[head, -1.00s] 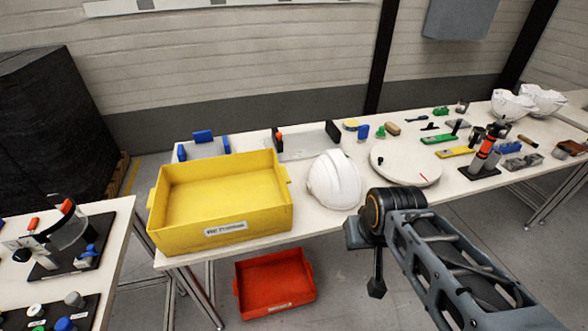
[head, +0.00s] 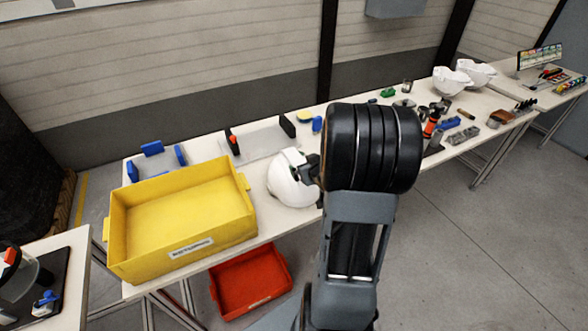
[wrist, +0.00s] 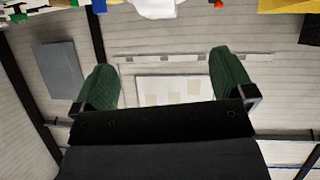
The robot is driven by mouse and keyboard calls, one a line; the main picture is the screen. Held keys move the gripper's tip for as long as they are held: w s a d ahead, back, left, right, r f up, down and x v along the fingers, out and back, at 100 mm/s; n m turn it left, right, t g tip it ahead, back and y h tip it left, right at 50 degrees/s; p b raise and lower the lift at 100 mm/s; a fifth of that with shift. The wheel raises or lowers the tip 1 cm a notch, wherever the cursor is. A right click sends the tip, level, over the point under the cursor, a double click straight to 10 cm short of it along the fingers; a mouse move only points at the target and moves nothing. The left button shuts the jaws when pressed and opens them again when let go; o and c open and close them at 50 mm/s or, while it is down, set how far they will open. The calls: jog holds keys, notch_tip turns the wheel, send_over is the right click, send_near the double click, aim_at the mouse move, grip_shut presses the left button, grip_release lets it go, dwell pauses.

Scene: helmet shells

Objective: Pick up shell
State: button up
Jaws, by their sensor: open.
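A white helmet shell (head: 288,182) sits on the long table to the right of the yellow bin. My arm's dark wrist covers the table beyond its right edge. Two more white shells (head: 450,82) (head: 476,72) stand farther right along the table. My gripper (wrist: 166,76) is open and empty, with its two green fingers wide apart in the wrist view. A white rounded thing, probably the near shell (wrist: 156,9), shows at the top edge there, beyond the fingers and apart from them. In the head view my fingertips are mostly hidden behind my wrist.
A yellow bin (head: 112,238) stands at the table's left end, close to the shell. A red bin (head: 248,298) is below the table. Blue-ended fixtures (head: 152,149) and tools (head: 431,124) line the table. Another table (head: 72,252) is at lower left.

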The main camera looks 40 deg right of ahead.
jog(key=d+t+y, duration=0.1)
jog(key=d, duration=0.1)
jog(key=p, duration=0.2)
send_near(295, 157)
jog(key=x, duration=0.4)
jog(key=shift+w+d, duration=0.2)
jog(key=shift+d, duration=0.1)
jog(key=shift+p+x, duration=0.8)
jog(key=shift+x, duration=1.8)
jog(key=shift+a+t, duration=0.2)
jog(key=shift+t, duration=0.1)
